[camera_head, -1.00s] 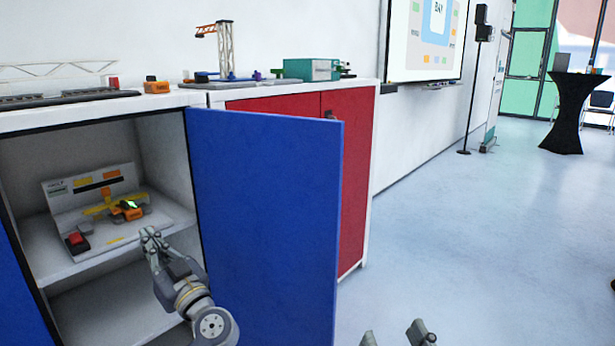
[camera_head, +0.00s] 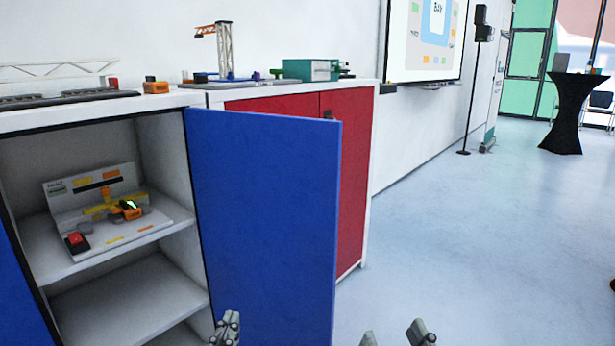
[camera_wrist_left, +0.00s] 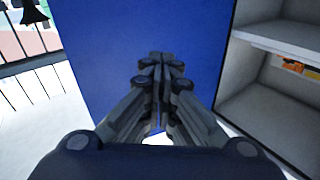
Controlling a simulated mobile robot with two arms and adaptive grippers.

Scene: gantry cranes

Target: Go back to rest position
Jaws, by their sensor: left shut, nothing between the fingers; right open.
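My left gripper (camera_head: 228,322) is at the bottom edge of the head view, in front of the open blue cabinet door (camera_head: 265,215). It is shut and holds nothing. In the left wrist view its fingers (camera_wrist_left: 162,62) meet in front of the blue door (camera_wrist_left: 110,70), with the cabinet shelves on the right. My right gripper (camera_head: 396,338) shows only its two fingertips at the bottom of the head view. They are well apart, with floor between them, and it is open and empty.
The open cabinet's upper shelf (camera_head: 75,265) holds a grey display stand (camera_head: 60,200) with a red button and orange parts. A crane model (camera_head: 225,50) and a teal box (camera_head: 310,69) stand on the cabinet top.

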